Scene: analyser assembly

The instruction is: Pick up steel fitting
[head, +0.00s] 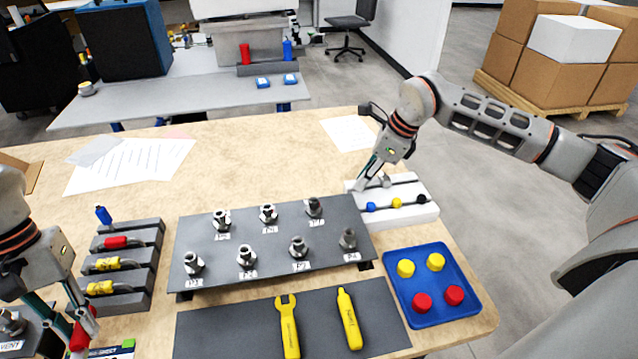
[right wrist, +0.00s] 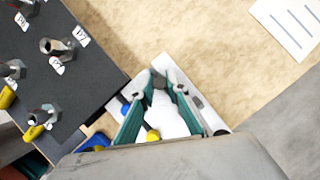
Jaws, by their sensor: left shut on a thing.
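Several steel fittings, one of them in the middle of the front row (head: 246,256), stand upright in two rows on a dark grey labelled rack (head: 335,268). My right gripper (head: 370,183) is beyond the rack's right end, low over a white block (head: 425,213). In the right wrist view its fingers (right wrist: 158,84) look apart, with a small grey piece near the tips; I cannot tell whether they touch it. My left gripper (head: 84,318) is at the lower left, shut on a red-handled thing (head: 80,336), partly hidden by its fingers and the picture's edge.
A blue tray (head: 398,312) with red and yellow caps lies at the right. A yellow wrench (head: 287,325) and yellow tool (head: 349,318) lie on a dark mat (head: 230,330). A stepped holder (head: 145,262) with coloured parts stands left. The table behind the rack is mostly clear.

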